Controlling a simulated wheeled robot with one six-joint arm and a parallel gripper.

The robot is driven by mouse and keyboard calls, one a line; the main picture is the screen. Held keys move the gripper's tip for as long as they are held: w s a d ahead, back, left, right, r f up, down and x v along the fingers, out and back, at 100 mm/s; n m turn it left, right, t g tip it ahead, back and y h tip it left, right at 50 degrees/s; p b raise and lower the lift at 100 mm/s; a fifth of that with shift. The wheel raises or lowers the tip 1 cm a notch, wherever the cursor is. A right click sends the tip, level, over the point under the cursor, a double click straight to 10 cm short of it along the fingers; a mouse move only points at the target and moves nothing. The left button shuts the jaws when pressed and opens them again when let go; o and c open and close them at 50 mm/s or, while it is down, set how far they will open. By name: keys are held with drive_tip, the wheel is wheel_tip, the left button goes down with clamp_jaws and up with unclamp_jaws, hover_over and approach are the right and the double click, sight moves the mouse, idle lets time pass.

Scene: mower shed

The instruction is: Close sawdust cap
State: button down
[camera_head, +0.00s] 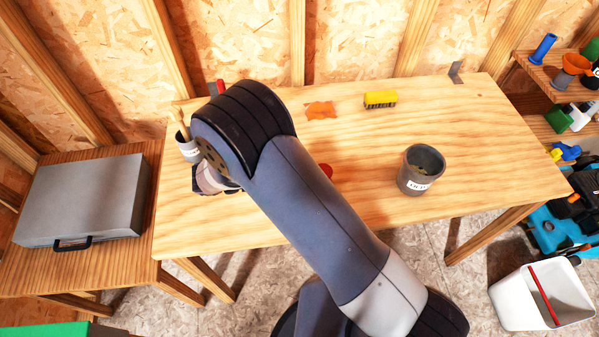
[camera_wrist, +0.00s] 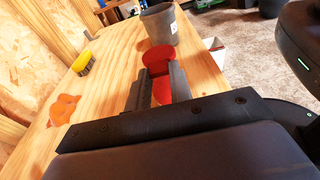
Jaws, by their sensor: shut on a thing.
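A red round piece (camera_wrist: 157,55) shows just beyond my gripper (camera_wrist: 161,76) in the wrist view. More red (camera_wrist: 162,90) shows between the two fingers, which are shut on it. I cannot tell whether the two red parts are one hinged piece or two. In the head view, a bit of red (camera_head: 327,170) shows on the bench beside my arm, which hides the rest and the fingers. A grey pot (camera_head: 421,170) with a white label stands upright and open at the bench's right. It also shows beyond the red piece in the wrist view (camera_wrist: 160,25). Its label is unreadable.
An orange cloth (camera_head: 320,110) and a yellow brush (camera_head: 380,99) lie toward the back of the wooden bench (camera_head: 480,130). A grey case (camera_head: 82,200) lies on the left table. The bench's right end is clear.

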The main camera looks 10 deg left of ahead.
drive_tip(key=c, duration=1.2)
unclamp_jaws()
drive_tip(key=shift+c, duration=0.2)
drive_tip(key=p+v, duration=0.5)
drive_tip(key=v, duration=0.5)
drive_tip(key=shift+a, duration=0.3)
drive_tip(key=shift+s, duration=0.15)
drive_tip(key=shift+f, duration=0.1)
